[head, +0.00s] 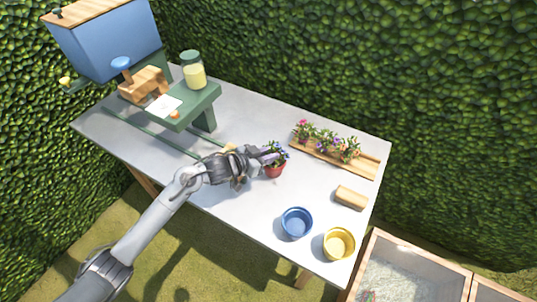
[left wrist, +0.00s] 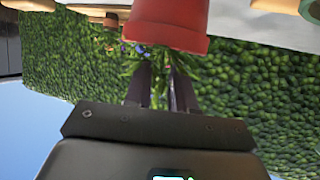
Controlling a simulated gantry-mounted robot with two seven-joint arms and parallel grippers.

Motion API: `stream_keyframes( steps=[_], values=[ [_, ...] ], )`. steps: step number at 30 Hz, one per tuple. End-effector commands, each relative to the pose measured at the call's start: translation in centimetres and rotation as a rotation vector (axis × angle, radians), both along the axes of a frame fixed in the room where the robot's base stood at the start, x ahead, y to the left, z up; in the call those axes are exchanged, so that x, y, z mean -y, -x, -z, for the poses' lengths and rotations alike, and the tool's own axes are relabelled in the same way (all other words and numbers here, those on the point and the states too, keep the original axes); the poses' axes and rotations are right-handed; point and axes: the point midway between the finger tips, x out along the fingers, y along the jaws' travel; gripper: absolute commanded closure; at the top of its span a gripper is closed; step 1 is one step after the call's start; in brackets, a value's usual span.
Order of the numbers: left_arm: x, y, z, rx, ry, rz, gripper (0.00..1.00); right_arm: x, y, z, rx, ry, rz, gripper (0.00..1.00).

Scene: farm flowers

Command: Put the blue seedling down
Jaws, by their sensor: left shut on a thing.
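The blue seedling (head: 279,151) has blue-purple flowers and green leaves over a red pot (head: 275,171), near the middle of the grey table (head: 240,201). My left gripper (head: 264,158) reaches in from the left and is shut on the seedling at its leafy part. In the left wrist view, which is upside down, the red pot (left wrist: 170,24) is at the top and the leaves run down between the two dark fingers (left wrist: 160,86). The pot looks upright. I cannot tell whether its base touches the table. My right gripper is out of view.
A wooden tray (head: 366,169) with several flowering plants lies behind on the right. A blue pot (head: 297,223), a yellow pot (head: 339,243) and a wooden block (head: 351,197) stand front right. A green stand (head: 187,111) with a jar (head: 194,75) is back left. The front middle is clear.

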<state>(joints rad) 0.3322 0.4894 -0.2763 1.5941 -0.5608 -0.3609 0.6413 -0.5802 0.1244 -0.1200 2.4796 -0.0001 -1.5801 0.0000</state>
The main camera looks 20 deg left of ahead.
Motion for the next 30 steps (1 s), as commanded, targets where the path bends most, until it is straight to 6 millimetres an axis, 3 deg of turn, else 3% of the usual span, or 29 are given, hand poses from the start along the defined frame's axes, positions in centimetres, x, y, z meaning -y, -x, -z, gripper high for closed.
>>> stream_keyframes(
  steps=[5,6,10,22,30],
  values=[
    [0.0,0.0,0.3,0.0,0.001,0.0,1.0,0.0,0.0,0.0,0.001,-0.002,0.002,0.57],
    [0.0,0.0,0.3,0.0,0.0,-0.001,0.71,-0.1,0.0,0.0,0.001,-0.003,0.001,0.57],
    [0.0,0.0,0.3,0.0,0.0,-0.001,0.51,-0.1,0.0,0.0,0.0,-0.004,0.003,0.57],
    [-0.1,0.1,-0.2,0.0,-0.001,0.0,0.5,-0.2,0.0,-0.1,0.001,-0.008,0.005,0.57],
    [-1.9,3.1,-1.6,0.0,-0.003,-0.001,0.5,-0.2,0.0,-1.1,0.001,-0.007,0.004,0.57]
  ],
)
